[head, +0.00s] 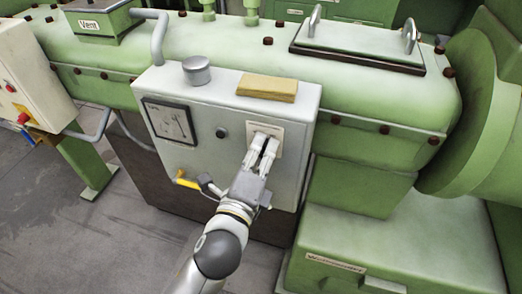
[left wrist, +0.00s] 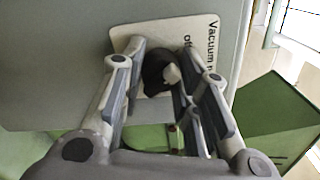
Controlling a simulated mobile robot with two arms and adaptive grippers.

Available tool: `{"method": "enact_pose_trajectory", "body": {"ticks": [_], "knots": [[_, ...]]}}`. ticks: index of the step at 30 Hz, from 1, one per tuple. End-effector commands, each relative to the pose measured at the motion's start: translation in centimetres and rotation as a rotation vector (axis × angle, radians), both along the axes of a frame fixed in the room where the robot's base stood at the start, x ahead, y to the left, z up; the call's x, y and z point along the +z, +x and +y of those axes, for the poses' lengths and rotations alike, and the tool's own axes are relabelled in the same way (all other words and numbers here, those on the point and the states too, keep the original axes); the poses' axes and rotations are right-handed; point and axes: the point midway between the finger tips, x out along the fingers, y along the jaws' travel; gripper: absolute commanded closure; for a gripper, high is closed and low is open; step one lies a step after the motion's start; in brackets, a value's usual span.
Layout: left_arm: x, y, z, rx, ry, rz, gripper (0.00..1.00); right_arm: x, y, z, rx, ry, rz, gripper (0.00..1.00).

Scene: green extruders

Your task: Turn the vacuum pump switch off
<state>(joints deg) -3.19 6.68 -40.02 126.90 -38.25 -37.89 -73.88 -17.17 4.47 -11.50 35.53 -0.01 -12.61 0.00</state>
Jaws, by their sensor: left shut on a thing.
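The vacuum pump switch is a dark round knob with a pale pointer (left wrist: 158,76), on a white label plate (left wrist: 190,30) whose partly covered text starts "Vacuum". In the head view the plate (head: 277,132) is on the front of a grey control box (head: 200,165), and my gripper hides most of the knob. My left gripper (head: 265,147) is at the plate, its fingers on either side of the knob and shut on it. It also shows in the left wrist view (left wrist: 164,68). My right gripper is not in view.
The box carries a gauge (head: 170,121), a dark button (head: 222,132), a yellow-handled lever (head: 187,183), a tan block (head: 267,87) and a metal cap (head: 196,70) on top. A green machine body (head: 380,100) surrounds it. Bare floor (head: 130,240) lies at lower left.

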Motion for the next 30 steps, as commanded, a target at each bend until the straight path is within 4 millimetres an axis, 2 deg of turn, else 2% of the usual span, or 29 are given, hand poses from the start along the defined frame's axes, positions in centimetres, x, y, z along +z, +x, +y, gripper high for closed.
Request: {"method": "enact_pose_trajectory", "body": {"ticks": [3, 4, 9, 20, 30], "knots": [[0.1, 0.0, 0.0, 0.001, 0.001, -0.002, 0.95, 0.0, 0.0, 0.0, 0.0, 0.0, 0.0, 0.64], [0.1, 0.0, 0.0, 0.001, 0.001, -0.002, 0.7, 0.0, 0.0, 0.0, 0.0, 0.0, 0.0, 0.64], [0.0, 0.0, 0.0, 0.001, 0.001, -0.002, 0.49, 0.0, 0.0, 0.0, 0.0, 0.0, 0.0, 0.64], [0.0, -0.3, 0.1, -0.001, 0.001, 0.0, 0.49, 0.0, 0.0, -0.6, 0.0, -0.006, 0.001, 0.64], [-0.1, -4.8, 1.5, 0.0, 0.002, 0.002, 0.49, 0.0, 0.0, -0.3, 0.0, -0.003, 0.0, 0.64]]}}
